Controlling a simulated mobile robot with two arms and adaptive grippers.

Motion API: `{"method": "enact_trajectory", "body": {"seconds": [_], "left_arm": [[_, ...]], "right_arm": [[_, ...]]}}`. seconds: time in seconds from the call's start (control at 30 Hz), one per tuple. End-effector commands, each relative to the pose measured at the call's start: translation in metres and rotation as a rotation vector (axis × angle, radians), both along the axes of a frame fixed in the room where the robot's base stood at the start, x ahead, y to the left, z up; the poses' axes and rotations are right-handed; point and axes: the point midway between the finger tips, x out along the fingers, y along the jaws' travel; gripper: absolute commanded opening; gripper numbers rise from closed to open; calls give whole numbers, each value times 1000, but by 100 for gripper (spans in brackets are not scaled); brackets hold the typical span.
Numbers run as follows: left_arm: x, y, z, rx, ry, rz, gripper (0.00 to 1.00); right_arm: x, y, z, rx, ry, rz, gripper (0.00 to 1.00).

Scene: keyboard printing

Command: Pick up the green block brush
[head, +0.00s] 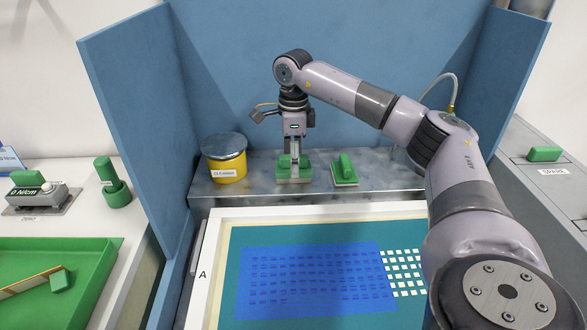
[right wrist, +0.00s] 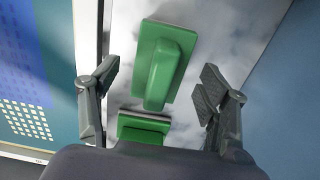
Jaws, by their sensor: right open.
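Two green block tools with raised handles stand on the grey metal shelf (head: 240,189) behind the printing frame. The left green block (head: 294,177) is under my right gripper (head: 294,157). The right green block (head: 344,172) stands a short way to its right. In the right wrist view, the left block (right wrist: 164,68) lies between the spread fingers of my right gripper (right wrist: 158,82), with a gap on both sides. The other block (right wrist: 143,128) shows below it, partly hidden by the gripper body. I cannot tell the two blocks apart by type. My left gripper is not in view.
A yellow tin (head: 224,168) stands left of the blocks. Blue panels (head: 235,80) rise behind and beside the shelf. The white-framed screen (head: 310,210) lies in front. A green tray (head: 50,270) is at left, and another green block (head: 545,154) at right.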

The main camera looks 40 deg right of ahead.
Motion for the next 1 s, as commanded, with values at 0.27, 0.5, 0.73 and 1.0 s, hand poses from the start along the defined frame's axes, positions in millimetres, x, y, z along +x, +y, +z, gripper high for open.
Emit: {"method": "enact_trajectory", "body": {"seconds": [0.27,0.5,0.73,1.0], "left_arm": [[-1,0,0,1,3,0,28],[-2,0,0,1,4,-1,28],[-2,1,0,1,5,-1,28],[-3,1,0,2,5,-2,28]], "right_arm": [[0,0,-13,-1,-1,0,70],[0,0,-13,-1,-1,0,60],[0,0,-13,-1,-1,0,45],[0,0,-13,-1,-1,0,27]]}}
